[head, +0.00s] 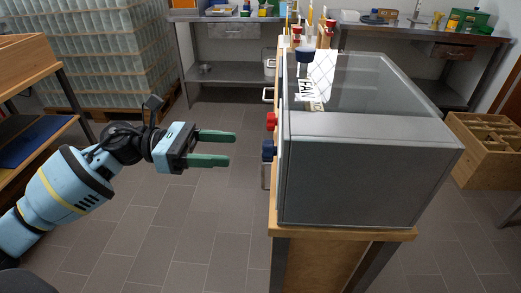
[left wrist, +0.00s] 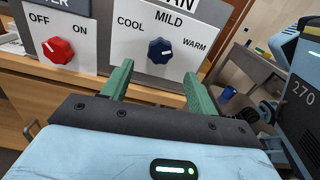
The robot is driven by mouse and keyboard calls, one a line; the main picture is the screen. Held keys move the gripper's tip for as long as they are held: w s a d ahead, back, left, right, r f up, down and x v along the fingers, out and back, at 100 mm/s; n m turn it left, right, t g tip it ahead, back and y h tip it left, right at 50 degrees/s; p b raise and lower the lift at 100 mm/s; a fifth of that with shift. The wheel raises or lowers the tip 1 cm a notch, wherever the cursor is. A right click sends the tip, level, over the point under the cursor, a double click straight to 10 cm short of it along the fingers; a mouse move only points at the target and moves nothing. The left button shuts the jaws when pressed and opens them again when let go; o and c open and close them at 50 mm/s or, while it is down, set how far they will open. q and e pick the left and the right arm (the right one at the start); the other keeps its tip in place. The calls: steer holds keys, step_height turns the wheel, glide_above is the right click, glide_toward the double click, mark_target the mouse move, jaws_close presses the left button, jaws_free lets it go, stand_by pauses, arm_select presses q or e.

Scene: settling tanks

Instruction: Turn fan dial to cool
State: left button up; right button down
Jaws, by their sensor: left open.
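The fan dial is a dark blue knob (left wrist: 160,50) on a white plate (left wrist: 126,53) marked COOL, MILD and WARM. A short white mark shows on its face; I cannot tell surely which word it points to. In the head view the blue knob (head: 268,151) sticks out from the left side of the grey cabinet (head: 375,170). My left gripper (head: 232,149) is open and empty, its green fingers pointing at the knob with a gap between. In the left wrist view the fingers (left wrist: 157,68) are spread below the knob. My right gripper is not in view.
A red knob (left wrist: 58,49) marked OFF and ON sits beside the fan plate; it also shows in the head view (head: 271,121). The cabinet stands on a wooden bench (head: 340,235). The tiled floor left of it is clear. A wooden crate (head: 490,150) is at right.

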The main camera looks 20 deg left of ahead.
mark_target(268, 151)
arm_select(q)
steer(key=p+x, duration=0.1)
steer(key=x, duration=0.6)
steer(key=shift+d, duration=0.35)
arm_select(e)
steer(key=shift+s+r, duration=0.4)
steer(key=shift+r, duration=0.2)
arm_select(q)
steer(key=shift+w, duration=0.15)
steer(key=c, duration=1)
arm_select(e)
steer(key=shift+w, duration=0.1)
